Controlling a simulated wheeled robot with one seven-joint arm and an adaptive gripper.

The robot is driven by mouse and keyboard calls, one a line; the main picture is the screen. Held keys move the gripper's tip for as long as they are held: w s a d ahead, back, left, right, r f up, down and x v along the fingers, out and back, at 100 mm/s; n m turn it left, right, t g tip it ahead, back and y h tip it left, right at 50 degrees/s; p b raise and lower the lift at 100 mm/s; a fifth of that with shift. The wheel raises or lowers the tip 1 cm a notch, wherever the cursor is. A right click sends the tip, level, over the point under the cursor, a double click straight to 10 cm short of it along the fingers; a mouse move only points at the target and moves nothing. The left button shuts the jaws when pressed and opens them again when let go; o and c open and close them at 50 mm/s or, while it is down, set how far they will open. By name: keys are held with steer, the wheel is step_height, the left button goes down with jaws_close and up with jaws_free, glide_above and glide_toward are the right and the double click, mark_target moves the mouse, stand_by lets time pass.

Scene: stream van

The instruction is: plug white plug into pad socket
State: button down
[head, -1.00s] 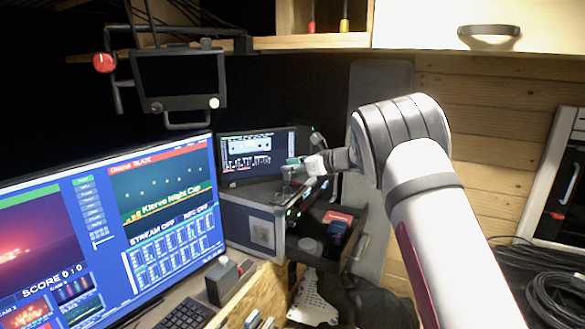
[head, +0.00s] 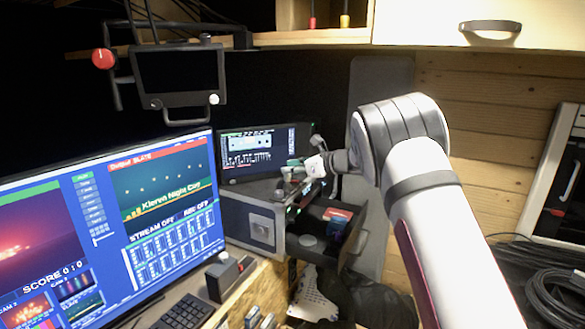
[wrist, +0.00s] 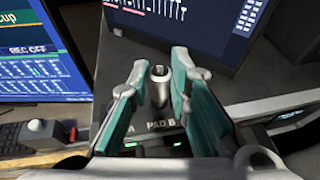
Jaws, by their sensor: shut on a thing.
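In the wrist view my gripper (wrist: 158,64) has its two teal-padded fingers closed about a short pale grey-white cylinder with a dark end, which looks like the white plug (wrist: 158,88). It stands roughly upright between the fingertips. Just below it in the picture is a dark panel labelled "PAD B" (wrist: 161,125), with green lights under the label. The socket itself is not clearly visible, so I cannot tell whether the plug touches or enters it. In the head view my gripper (head: 293,170) is small, over the top of the equipment case (head: 262,229).
An open drawer (head: 330,245) holds small items below the gripper. A keyboard (head: 185,314) and a small box with a knob (head: 222,280) lie in front.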

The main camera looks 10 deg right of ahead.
steer(key=shift+f, duration=0.65)
steer(key=c, duration=1.4)
jaws_free()
steer(key=v, duration=1.2)
steer(key=shift+d, duration=0.1)
